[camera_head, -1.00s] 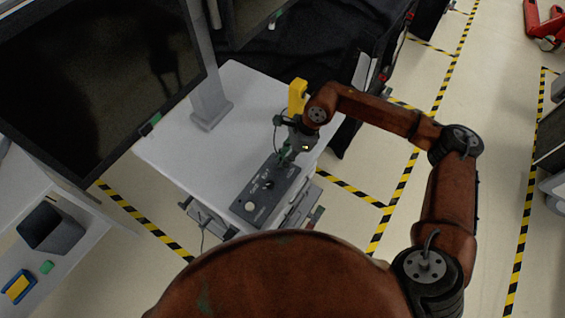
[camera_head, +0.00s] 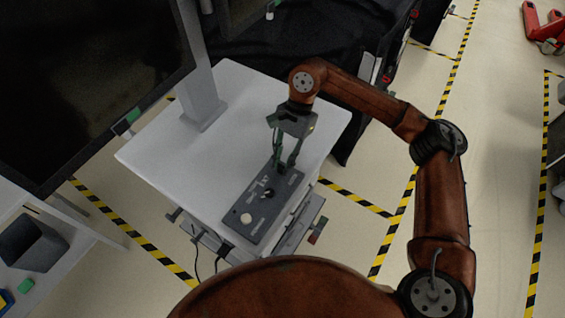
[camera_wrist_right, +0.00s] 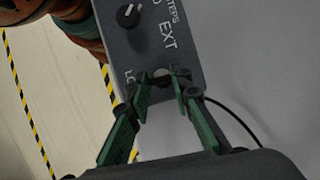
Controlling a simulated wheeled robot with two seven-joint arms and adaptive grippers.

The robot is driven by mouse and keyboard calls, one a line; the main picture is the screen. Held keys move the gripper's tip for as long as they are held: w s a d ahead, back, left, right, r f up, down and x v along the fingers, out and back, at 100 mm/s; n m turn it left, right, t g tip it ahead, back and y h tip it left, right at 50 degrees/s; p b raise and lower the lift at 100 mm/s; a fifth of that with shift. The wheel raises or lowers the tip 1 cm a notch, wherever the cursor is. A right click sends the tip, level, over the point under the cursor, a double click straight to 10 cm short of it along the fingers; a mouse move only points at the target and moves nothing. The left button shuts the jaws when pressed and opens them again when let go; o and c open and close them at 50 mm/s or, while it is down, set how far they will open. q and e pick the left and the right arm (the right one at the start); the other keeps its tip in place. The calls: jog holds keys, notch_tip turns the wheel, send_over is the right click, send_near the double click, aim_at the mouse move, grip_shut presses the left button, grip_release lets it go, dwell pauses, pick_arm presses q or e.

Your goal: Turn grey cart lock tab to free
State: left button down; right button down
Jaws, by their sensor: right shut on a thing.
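The grey cart (camera_head: 150,150) has a light top. A dark grey control panel (camera_head: 283,192) lies along its near right edge, with a black knob (camera_head: 267,192) and a round pale button (camera_head: 246,218). My right gripper (camera_head: 284,166) points down at the panel's far end. My left gripper is not in view.
A large dark monitor (camera_head: 90,80) on a grey post (camera_head: 203,100) stands at the left of the cart top. Black covering (camera_head: 330,50) hangs behind the cart. Floor with yellow-black tape (camera_head: 355,197) is open to the right.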

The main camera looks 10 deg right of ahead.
jog(key=shift+n, duration=0.3)
dwell(0.4)
jog(key=c, duration=1.7)
grip_release()
jog(key=shift+r, duration=0.1)
jog(key=v, duration=1.1)
jog(key=shift+w+r, duration=0.3)
jog(key=shift+r, duration=0.05)
jog(key=shift+d, duration=0.1)
